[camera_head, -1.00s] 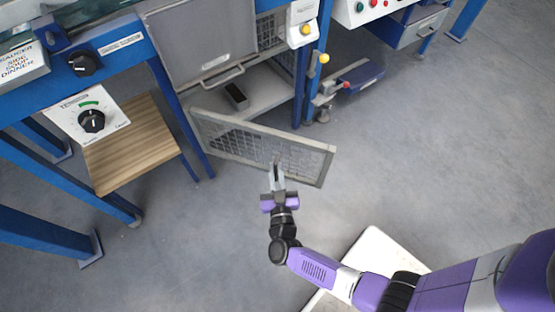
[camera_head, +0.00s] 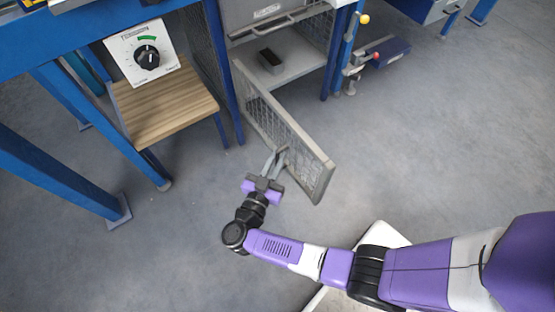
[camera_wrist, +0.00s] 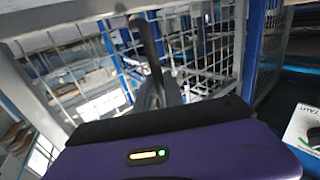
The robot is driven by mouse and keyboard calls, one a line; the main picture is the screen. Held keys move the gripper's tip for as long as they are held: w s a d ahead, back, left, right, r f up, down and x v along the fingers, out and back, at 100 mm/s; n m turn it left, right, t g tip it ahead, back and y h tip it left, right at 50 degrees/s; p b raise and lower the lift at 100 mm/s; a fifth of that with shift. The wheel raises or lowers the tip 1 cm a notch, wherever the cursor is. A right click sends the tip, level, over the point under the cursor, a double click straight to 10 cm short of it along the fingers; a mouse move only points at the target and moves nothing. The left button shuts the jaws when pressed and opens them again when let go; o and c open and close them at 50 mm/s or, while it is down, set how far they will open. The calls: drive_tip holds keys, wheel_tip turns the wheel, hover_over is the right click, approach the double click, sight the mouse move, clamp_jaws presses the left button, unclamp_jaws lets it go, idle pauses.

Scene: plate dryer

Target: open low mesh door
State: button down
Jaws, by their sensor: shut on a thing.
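The low mesh door (camera_head: 285,125) is a grey frame with wire mesh, hinged at its left end below the cabinet. It stands swung well out from the opening, its free end toward the front right. My gripper (camera_head: 277,156) is at the door's outer face, shut on the door's handle, of which little shows. In the wrist view the door's mesh (camera_wrist: 84,78) and frame fill the left and middle, with my gripper's fingers (camera_wrist: 158,75) against it. The lower compartment behind stands exposed, with a dark block (camera_head: 270,61) on its grey shelf (camera_head: 296,65).
A wooden shelf (camera_head: 165,105) and a dial panel (camera_head: 147,54) are left of the door. Blue legs (camera_head: 75,140) stand at the left. A blue pedal unit (camera_head: 385,50) is at the back right. The grey floor right of the door is clear.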

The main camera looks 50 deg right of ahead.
drive_tip(key=shift+w+a+r, duration=0.1)
drive_tip(key=shift+w+r, duration=0.05)
drive_tip(key=shift+w, duration=0.15)
drive_tip(key=c, duration=1.5)
unclamp_jaws()
drive_tip(key=shift+o, duration=0.2)
drive_tip(key=shift+s, duration=0.1)
drive_tip(key=v, duration=0.7)
drive_tip(key=shift+a, duration=0.35)
